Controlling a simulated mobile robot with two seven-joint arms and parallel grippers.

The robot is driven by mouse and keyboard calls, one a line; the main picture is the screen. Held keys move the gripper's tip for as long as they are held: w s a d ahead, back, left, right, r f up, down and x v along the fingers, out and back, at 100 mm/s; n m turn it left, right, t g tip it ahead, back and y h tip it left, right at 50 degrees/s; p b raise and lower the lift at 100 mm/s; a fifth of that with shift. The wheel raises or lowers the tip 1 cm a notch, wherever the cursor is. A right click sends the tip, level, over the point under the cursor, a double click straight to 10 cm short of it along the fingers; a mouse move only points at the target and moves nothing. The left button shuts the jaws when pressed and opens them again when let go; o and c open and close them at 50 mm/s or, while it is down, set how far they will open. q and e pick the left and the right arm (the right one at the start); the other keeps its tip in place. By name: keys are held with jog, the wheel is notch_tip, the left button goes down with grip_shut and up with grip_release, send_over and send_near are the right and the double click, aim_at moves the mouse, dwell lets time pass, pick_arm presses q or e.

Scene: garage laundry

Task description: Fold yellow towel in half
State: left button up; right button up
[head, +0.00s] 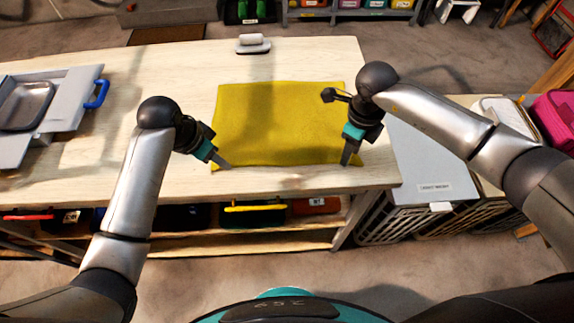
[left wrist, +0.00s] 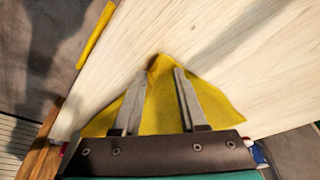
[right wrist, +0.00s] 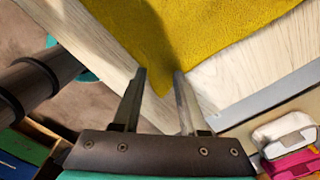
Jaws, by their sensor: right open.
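The yellow towel (head: 280,120) lies spread flat on the wooden workbench, a rough rectangle. My left gripper (head: 226,164) is at its front left corner. In the left wrist view the jaws (left wrist: 160,72) are apart, with yellow cloth (left wrist: 160,100) between them and its corner tip just past the fingertips. My right gripper (head: 347,162) is at the front right corner, fingers pointing down. In the right wrist view the open jaws (right wrist: 159,72) straddle the towel's corner (right wrist: 158,80). Whether the fingers touch the cloth is unclear.
The workbench (head: 170,80) has free wood around the towel. A grey tray-like unit with a blue handle (head: 97,95) stands at the left. A small grey block-like item (head: 253,44) lies behind the towel. Baskets with a grey lid (head: 425,165) stand right of the bench.

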pick_arm(q)
jog(key=shift+s+f, duration=0.15)
grip_shut()
pick_arm(e)
jog(key=shift+s+f, duration=0.1)
jog(key=shift+s, duration=0.05)
jog(key=c, duration=0.6)
jog(key=shift+d, duration=0.1)
